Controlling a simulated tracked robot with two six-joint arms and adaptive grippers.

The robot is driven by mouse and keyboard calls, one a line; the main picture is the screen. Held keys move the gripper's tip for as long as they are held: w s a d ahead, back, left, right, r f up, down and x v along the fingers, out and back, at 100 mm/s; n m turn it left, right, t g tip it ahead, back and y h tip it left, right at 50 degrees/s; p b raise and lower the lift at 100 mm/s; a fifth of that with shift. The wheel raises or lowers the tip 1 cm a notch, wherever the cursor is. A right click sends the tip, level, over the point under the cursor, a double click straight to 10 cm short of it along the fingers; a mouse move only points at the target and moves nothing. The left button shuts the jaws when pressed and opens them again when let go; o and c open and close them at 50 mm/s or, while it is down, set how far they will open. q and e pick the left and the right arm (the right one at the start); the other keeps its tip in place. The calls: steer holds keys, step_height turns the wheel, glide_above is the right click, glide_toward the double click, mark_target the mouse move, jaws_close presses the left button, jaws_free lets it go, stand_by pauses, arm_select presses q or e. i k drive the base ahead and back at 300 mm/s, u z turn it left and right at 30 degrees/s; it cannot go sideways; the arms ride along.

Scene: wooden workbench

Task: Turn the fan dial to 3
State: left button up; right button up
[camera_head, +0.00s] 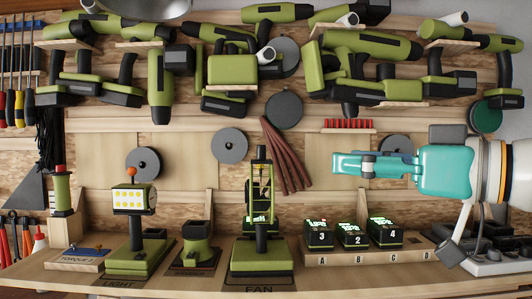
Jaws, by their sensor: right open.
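The fan (262,187) is a green and black upright frame standing on a green base on the workbench, behind a "FAN" label (259,289). A dark upright knob-like part (261,237) shows at the front of its base; I cannot tell whether it is the dial, and no setting is readable. My right gripper (343,165) is teal, comes in from the right and points left. It is open and empty, up and to the right of the fan and apart from it. My left gripper is not in view.
Batteries marked 3 (319,235), 2 (351,236) and 1 (385,232) sit on a wooden block right of the fan. A lamp (134,200) and a green device (196,244) stand left. Power tools (366,43) fill the wall above. A power strip (497,262) lies at right.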

mark_target(261, 149)
steer(key=i, duration=0.9)
